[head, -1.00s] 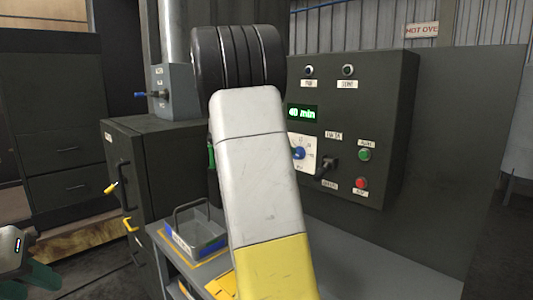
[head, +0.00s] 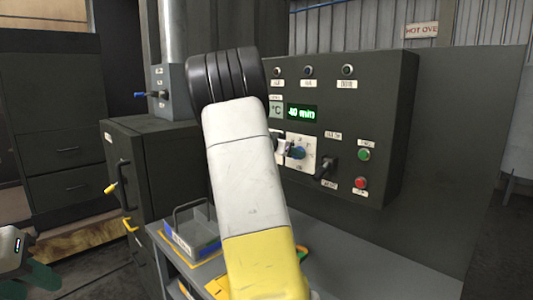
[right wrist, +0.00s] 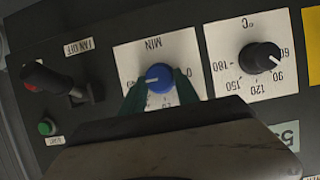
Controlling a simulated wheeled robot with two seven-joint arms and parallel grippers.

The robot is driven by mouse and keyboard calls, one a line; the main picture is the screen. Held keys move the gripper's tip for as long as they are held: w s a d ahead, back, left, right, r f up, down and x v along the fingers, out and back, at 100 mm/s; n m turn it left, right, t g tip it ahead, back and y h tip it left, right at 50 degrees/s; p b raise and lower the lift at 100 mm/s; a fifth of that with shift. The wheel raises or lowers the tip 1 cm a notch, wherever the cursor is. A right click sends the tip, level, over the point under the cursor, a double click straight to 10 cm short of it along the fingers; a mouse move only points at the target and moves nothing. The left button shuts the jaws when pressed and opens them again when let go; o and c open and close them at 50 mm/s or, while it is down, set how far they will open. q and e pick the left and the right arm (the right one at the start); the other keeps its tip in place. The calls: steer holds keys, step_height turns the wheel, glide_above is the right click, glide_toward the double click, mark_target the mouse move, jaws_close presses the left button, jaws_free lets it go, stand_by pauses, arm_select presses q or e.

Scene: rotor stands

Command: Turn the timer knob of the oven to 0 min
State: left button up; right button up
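The blue timer knob (right wrist: 159,78) sits on a white plate marked MIN in the right wrist view. Its pale pointer mark is towards the picture's left. In the head view the knob (head: 298,152) shows beside my right arm. The green display (head: 302,112) seems to read 40 min. My right gripper (right wrist: 160,90) has its green fingers on either side of the knob, with small gaps; firm contact cannot be made out. My left gripper (head: 35,279) is at the lower left edge of the head view, away from the oven; its opening is unclear.
A black temperature knob (right wrist: 260,57) is beside the timer plate. A fan lever (head: 326,167), a green button (head: 364,155) and a red button (head: 361,183) are on the same panel.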

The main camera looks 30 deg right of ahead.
jaws_close()
steer(key=shift+w, duration=0.1)
steer(key=shift+f+n+t+h, duration=0.4)
steer(key=shift+n+h, duration=1.05)
steer(key=shift+n, duration=4.5)
steer(key=shift+f+n+t+h, duration=0.4)
steer(key=shift+n+h, duration=1)
steer(key=shift+n, duration=4.6)
steer(key=shift+f+n+t+h, duration=0.4)
steer(key=shift+n+h, duration=1.05)
steer(key=shift+n, duration=4.8)
